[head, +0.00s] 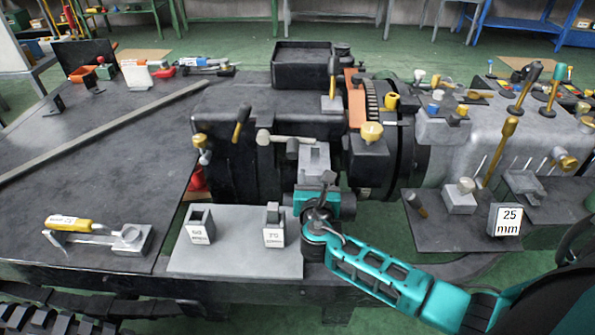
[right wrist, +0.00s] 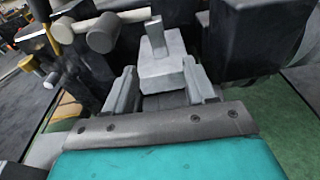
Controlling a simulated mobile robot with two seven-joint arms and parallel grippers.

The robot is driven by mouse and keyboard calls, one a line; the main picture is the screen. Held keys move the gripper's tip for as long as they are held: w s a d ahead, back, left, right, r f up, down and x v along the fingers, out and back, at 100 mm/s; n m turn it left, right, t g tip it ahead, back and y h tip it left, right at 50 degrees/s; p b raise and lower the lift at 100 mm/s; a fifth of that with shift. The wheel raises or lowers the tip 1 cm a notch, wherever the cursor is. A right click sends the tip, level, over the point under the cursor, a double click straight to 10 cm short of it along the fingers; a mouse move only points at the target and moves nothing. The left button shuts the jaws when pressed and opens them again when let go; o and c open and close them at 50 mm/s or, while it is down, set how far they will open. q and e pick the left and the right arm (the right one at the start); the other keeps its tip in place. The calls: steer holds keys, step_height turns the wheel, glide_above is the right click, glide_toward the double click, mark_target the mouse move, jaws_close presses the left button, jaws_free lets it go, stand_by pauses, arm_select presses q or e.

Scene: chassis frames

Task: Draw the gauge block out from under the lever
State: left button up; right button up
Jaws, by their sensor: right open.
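The lever (head: 288,140) is a light bar with a round knob at its left end, in front of the dark machine housing; it also shows at the upper left in the right wrist view (right wrist: 120,20). A pale grey block (head: 315,158), which looks like the gauge block, sits close to the lever's right end. In the right wrist view the block (right wrist: 165,75) has a short upright pin. My right gripper (right wrist: 162,88) is open, one finger at each side of the block's near part. Contact cannot be told. In the head view my right gripper (head: 318,188) is just below the block. My left gripper is out of view.
Two labelled blocks (head: 200,224) (head: 273,225) stand on a grey plate (head: 235,262) at front left. A yellow-handled tool (head: 75,224) lies farther left. Dark housings flank the block closely.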

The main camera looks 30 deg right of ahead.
mark_target(315, 158)
steer(key=shift+x, duration=1.05)
steer(key=shift+b+x, duration=0.6)
steer(key=shift+x, duration=0.35)
steer(key=shift+b+x, duration=0.75)
steer(key=shift+x, duration=0.5)
steer(key=shift+r+b+x, duration=0.2)
steer(key=shift+b+x, duration=0.4)
steer(key=shift+x, duration=1.25)
steer(key=shift+c, duration=0.4)
steer(key=c, duration=0.9)
steer(key=shift+f+p+v, duration=0.25)
steer(key=shift+p+v, duration=0.55)
steer(key=shift+v, duration=0.65)
steer(key=shift+f+p+v, duration=0.2)
steer(key=shift+p+v, duration=0.6)
steer(key=shift+v, duration=0.6)
steer(key=shift+c, duration=0.2)
steer(key=shift+s+a, duration=0.15)
